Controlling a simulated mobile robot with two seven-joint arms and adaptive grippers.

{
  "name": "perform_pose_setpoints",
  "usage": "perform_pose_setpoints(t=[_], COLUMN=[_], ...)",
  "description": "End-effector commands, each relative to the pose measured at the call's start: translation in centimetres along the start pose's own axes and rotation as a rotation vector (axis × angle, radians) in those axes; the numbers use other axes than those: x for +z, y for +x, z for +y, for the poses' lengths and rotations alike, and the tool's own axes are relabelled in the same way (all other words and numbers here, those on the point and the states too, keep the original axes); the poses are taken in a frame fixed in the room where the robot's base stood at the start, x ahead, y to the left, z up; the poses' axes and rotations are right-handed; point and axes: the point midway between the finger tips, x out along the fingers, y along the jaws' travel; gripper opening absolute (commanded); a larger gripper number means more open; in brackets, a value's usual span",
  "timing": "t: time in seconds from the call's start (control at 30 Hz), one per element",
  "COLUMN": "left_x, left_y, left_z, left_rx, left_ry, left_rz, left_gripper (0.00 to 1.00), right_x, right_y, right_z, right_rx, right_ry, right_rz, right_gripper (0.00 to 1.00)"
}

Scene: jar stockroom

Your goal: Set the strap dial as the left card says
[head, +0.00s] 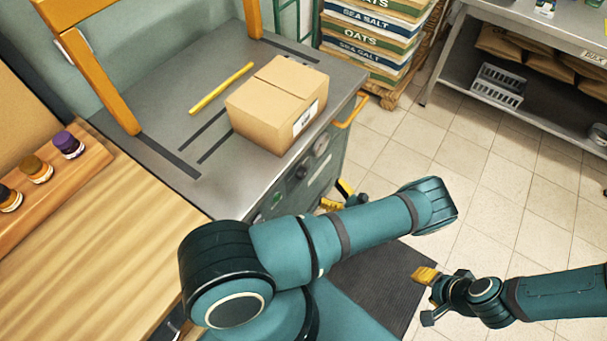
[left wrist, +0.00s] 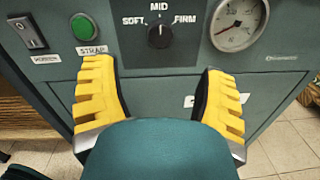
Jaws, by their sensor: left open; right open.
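The strap dial (left wrist: 160,34) is a black knob on the grey-green machine front in the left wrist view, marked SOFT, MID and FIRM. Its pointer appears to be up at MID. The dial also shows small in the head view (head: 302,170). My left gripper (left wrist: 157,75) is open and empty, its yellow fingers spread below and either side of the dial, not gripping it. In the head view it is partly hidden behind my arm. My right gripper (head: 426,280) is open and empty over the floor. I cannot make out the left card.
A green button (left wrist: 87,27) above a STRAP label and a rocker switch (left wrist: 30,33) sit left of the dial, a gauge (left wrist: 238,24) right. A carton (head: 275,105) and yellow rod (head: 221,88) lie on the machine top. An orange handle (head: 352,111) sticks out at its edge.

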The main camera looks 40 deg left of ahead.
Motion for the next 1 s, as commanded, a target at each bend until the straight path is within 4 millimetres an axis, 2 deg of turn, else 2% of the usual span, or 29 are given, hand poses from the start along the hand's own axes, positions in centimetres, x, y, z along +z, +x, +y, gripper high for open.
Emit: perform_pose_setpoints(t=[0.03, 0.3, 0.5, 0.7, 1.0], left_x=[0.1, 0.0, -0.1, -0.1, -0.1], left_y=[1.1, 6.4, 9.4, 10.7, 10.9], left_z=[0.1, 0.1, 0.1, 0.1, 0.1], left_rx=[0.004, 0.005, 0.004, 0.003, 0.003], left_ry=[0.001, 0.0, 0.0, -0.001, -0.001], left_rz=[-0.001, 0.001, 0.003, 0.003, 0.004], left_gripper=[0.72, 0.72, 0.72, 0.72, 0.72], right_x=[-0.1, -0.2, -0.2, -0.2, -0.2], right_y=[-0.1, -0.3, -0.4, -0.4, -0.4], right_z=[-0.1, -0.1, -0.1, -0.2, -0.2], right_rx=[0.0, 0.0, 0.0, 0.0, 0.0], right_ry=[0.0, 0.001, 0.001, 0.001, 0.001], right_rz=[0.001, 0.004, 0.005, 0.005, 0.005], right_gripper=[0.47, 0.47, 0.47, 0.47, 0.47])
